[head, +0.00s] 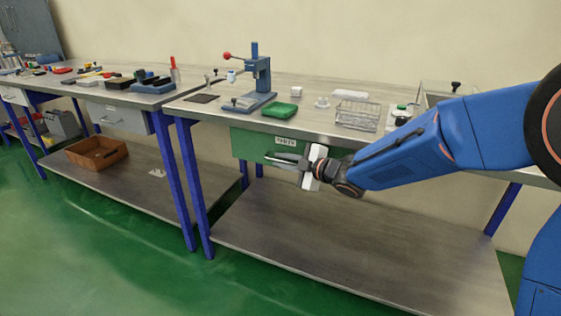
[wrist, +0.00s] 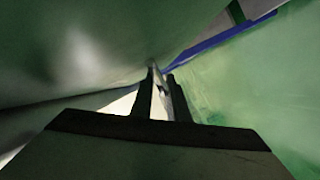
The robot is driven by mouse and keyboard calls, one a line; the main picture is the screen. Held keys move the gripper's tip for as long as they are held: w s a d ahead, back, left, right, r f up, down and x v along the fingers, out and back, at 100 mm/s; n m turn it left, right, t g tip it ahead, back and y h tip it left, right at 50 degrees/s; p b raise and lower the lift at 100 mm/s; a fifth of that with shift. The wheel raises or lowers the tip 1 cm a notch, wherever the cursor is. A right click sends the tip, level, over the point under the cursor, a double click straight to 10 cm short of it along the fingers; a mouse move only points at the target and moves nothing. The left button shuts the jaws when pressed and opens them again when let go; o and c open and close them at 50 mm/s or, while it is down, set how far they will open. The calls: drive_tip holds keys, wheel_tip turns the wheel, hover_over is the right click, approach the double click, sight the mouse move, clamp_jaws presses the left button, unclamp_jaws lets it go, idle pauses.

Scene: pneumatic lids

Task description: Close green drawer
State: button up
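The green drawer (head: 251,146) hangs under the nearer steel-topped workbench, with a white label (head: 286,141) on its front. How far it stands out is hard to tell. My gripper (head: 272,159) reaches in from the right, low at the drawer's front, with its fingers pointing left. Its body covers the drawer's right part, and the handle cannot be made out clearly. In the wrist view, the two dark fingers (wrist: 162,88) are close together, with a thin pale strip showing between them. Whether they grip anything is unclear. A large grey-green surface fills the left of that view.
On the nearer benchtop (head: 330,125) stand a blue press (head: 262,75), a green tray (head: 279,110) and a wire basket (head: 358,115). The lower shelf (head: 350,245) is bare. A second bench at left has a grey drawer (head: 117,116) and a brown crate (head: 97,152) below.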

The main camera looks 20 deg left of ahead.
drive_tip(key=v, duration=1.6)
drive_tip(key=shift+s+d, duration=0.25)
drive_tip(key=shift+d, duration=0.1)
drive_tip(key=shift+d, duration=0.1)
